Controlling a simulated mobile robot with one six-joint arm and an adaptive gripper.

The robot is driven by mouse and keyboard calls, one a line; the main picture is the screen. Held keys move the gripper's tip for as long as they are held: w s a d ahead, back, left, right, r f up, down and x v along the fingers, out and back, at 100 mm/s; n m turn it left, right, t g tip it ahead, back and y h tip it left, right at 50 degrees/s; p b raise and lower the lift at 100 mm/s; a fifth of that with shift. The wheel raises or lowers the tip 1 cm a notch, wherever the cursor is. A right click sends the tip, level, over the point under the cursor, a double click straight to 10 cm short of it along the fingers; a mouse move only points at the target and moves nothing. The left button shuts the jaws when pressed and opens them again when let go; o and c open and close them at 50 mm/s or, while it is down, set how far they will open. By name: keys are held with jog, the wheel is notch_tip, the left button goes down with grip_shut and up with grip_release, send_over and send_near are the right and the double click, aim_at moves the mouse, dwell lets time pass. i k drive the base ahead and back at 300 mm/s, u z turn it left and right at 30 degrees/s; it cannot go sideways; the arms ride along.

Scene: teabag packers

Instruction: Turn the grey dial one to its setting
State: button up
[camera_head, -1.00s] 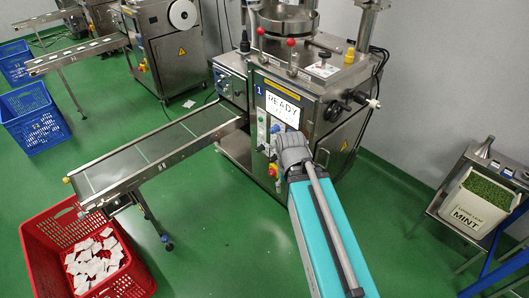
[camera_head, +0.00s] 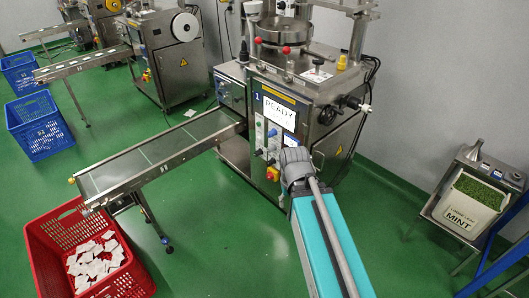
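Machine 1 (camera_head: 335,92) is a steel packer with a control panel facing me. Its white screen (camera_head: 279,113) reads READY. Below the screen are small controls, among them a green one (camera_head: 259,123) and a blue one (camera_head: 273,131). A red emergency knob on a yellow base (camera_head: 272,173) sits lower down. I cannot single out the grey dial one; the controls are too small, and my arm covers part of the panel. My grey wrist is in front of the lower right of the panel.
A conveyor (camera_head: 160,158) runs left from the machine. A red crate (camera_head: 42,280) with white teabags stands at its end. Blue crates (camera_head: 38,138) and other packers are at the back left. A mint bin (camera_head: 466,216) stands right. Green floor is clear between.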

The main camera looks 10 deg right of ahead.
aim_at(270, 148)
jog(key=z, duration=0.1)
jog(key=i, duration=0.95)
jog(key=u, duration=0.05)
